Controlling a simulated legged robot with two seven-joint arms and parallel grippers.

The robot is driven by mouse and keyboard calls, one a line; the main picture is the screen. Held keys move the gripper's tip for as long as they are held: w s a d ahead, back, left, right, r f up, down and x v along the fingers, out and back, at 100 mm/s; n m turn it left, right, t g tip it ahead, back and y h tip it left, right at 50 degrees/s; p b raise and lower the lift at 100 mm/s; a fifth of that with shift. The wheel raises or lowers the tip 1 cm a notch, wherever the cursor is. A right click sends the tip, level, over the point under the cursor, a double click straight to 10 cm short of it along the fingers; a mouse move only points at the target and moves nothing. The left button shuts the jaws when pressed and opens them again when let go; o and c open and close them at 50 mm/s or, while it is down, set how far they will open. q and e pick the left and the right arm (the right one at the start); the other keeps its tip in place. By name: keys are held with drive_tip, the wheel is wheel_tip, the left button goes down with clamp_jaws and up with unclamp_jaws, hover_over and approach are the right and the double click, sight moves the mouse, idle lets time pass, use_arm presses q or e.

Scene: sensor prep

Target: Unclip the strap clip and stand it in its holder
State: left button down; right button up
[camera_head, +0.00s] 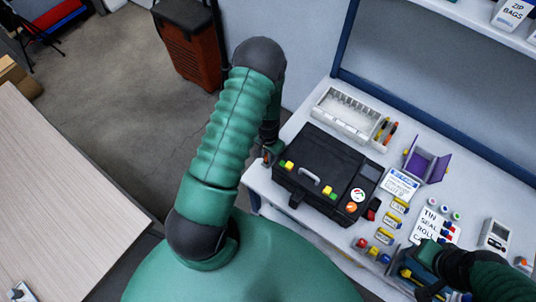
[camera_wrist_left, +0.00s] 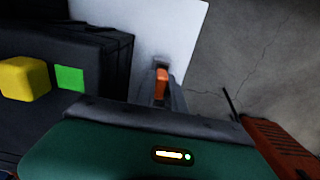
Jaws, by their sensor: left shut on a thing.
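My left gripper (camera_head: 267,157) is beside the left end of the black case (camera_head: 318,163), at the table's left edge. In the left wrist view, its fingers (camera_wrist_left: 161,92) are shut on a small orange piece (camera_wrist_left: 161,82), which looks like the strap clip. Most of the clip is hidden by the fingers, and I cannot tell whether it still touches the strap or case. A white slotted rack (camera_head: 345,118) stands behind the case; I cannot tell whether it is the holder. My right gripper (camera_head: 424,279) is at lower right, its fingertips unclear.
Labelled cards (camera_head: 399,184), small coloured parts and a grey meter (camera_head: 494,235) crowd the table's right side. A dark blue bin (camera_head: 405,268) is by my right gripper. Open floor lies left of the table.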

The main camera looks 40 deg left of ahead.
use_arm(q)
drive_tip(key=shift+f, duration=0.15)
drive_tip(key=c, duration=1.3)
unclamp_jaws()
drive_tip(key=shift+c, duration=0.2)
drive_tip(key=shift+o, duration=1.2)
wheel_tip(320, 180, up, 7)
drive_tip(key=p, duration=0.6)
